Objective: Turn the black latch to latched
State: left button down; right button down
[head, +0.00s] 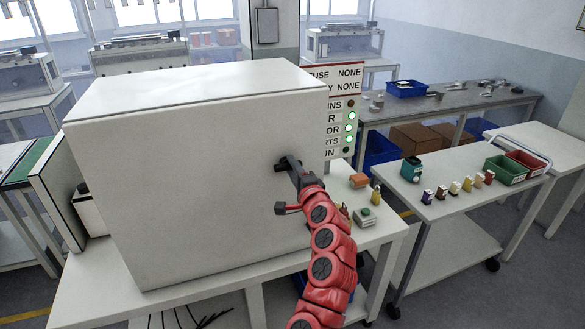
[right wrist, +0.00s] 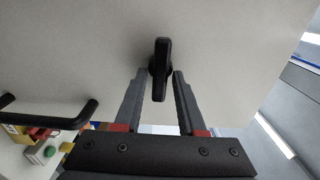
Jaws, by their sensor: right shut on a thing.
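The black latch (right wrist: 161,68) is on the white cabinet door. In the right wrist view its bar stands upright in the picture, between my two fingers. In the head view the latch (head: 281,162) shows near the door's right side, partly covered by my gripper. My right gripper (head: 289,165) is shut on the latch, one finger at each side; the fingers also show in the right wrist view (right wrist: 160,80). The cabinet door (head: 190,180) looks closed. My left gripper is not in view.
A black bar handle (right wrist: 60,118) is at lower left in the wrist view. Beside the cabinet is a status panel (head: 345,90) with several lamps, some green. A green-button box (head: 365,217) and small parts lie on the table. A trolley (head: 465,215) stands at right.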

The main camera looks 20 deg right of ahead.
jog(key=c, duration=0.8)
grip_release()
jog(key=shift+d, duration=0.1)
jog(key=shift+o, duration=0.2)
jog(key=s+p, duration=0.8)
jog(key=s, duration=0.9)
jog(key=shift+s+d, duration=0.2)
jog(key=shift+d, duration=0.05)
